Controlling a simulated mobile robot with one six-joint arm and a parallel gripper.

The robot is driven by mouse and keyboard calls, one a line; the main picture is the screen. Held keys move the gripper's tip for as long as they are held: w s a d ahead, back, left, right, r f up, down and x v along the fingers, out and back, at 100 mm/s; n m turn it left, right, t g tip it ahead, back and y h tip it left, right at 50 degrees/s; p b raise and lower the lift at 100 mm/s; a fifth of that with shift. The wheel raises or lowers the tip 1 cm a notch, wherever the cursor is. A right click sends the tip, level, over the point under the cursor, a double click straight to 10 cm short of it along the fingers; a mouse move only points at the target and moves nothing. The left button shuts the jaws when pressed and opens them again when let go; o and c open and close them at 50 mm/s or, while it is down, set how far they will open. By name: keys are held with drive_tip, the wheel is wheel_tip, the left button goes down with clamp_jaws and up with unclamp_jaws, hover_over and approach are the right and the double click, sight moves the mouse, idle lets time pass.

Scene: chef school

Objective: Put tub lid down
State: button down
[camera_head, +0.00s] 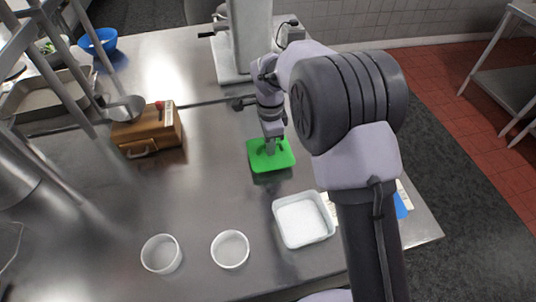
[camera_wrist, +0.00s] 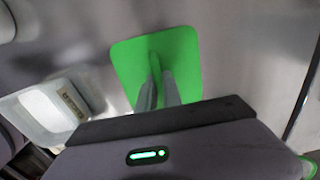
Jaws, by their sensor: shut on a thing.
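The tub lid (camera_head: 284,161) is a bright green square, in the middle of the steel table in the head view. It also shows in the wrist view (camera_wrist: 185,55), with a raised ridge in its middle. My gripper (camera_head: 270,147) is above the lid with its fingers shut on that ridge. The fingers also show in the wrist view (camera_wrist: 158,82). The lid looks level; I cannot tell whether it touches the table. A white open tub (camera_head: 303,220) with white contents stands nearer, to the right of the lid. It shows at the left in the wrist view (camera_wrist: 45,110).
Two round white bowls (camera_head: 161,254) (camera_head: 230,249) stand at the table's near side. A wooden box (camera_head: 148,132) is left of the lid, with a ladle beside it. A grey machine (camera_head: 240,40) stands at the back. The steel table (camera_head: 205,190) is bare between the box and lid.

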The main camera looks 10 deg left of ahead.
wheel_tip(320, 180, down, 2)
drive_tip(key=shift+f, duration=0.15)
drive_tip(key=shift+d+f, duration=0.1)
drive_tip(key=shift+f, duration=0.05)
drive_tip(key=c, duration=1.5)
unclamp_jaws()
